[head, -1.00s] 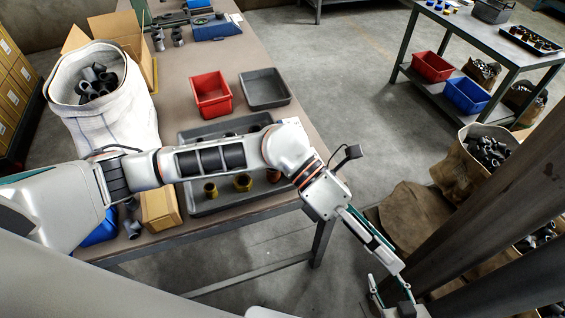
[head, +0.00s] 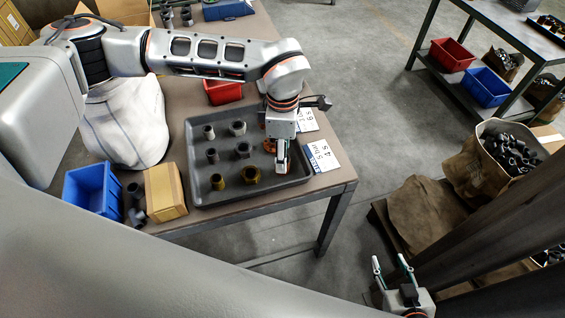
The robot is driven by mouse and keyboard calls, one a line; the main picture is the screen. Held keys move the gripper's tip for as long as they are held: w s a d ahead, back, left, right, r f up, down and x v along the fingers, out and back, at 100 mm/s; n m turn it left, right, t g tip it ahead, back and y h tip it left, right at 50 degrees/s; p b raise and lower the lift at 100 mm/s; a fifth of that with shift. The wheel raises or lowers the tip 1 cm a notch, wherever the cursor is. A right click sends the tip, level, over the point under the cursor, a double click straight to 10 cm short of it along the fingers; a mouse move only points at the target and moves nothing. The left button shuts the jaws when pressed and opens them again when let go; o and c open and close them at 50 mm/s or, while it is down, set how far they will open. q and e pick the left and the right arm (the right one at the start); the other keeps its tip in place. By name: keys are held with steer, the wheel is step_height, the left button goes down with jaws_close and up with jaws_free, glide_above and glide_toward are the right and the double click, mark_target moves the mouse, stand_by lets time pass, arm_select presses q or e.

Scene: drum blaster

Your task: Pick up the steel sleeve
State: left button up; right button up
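A dark grey tray (head: 193,165) on the table holds several short sleeves. Grey, steel-looking ones stand at the back left (head: 208,132), back middle (head: 238,128), middle left (head: 212,155) and centre (head: 243,149); I cannot tell which is the named one. Two brass-coloured sleeves (head: 217,181) (head: 250,175) stand at the front. My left gripper (head: 282,168) points down over the tray's right side, beside an orange piece (head: 270,146) it partly hides. Its finger opening and anything between the fingers are unclear. My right gripper (head: 391,262) is open and empty, off the table at lower right.
A blue bin (head: 92,188) and a cardboard box (head: 166,192) stand left of the tray. A white sack (head: 125,125) and red bin (head: 222,92) are behind, partly under my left arm. Label cards (head: 322,155) lie at the tray's right.

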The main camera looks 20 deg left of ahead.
arm_select(q)
steer(key=shift+w+f, duration=0.1)
steer(key=shift+f, duration=2.2)
jaws_close()
steer(key=shift+r, duration=0.15)
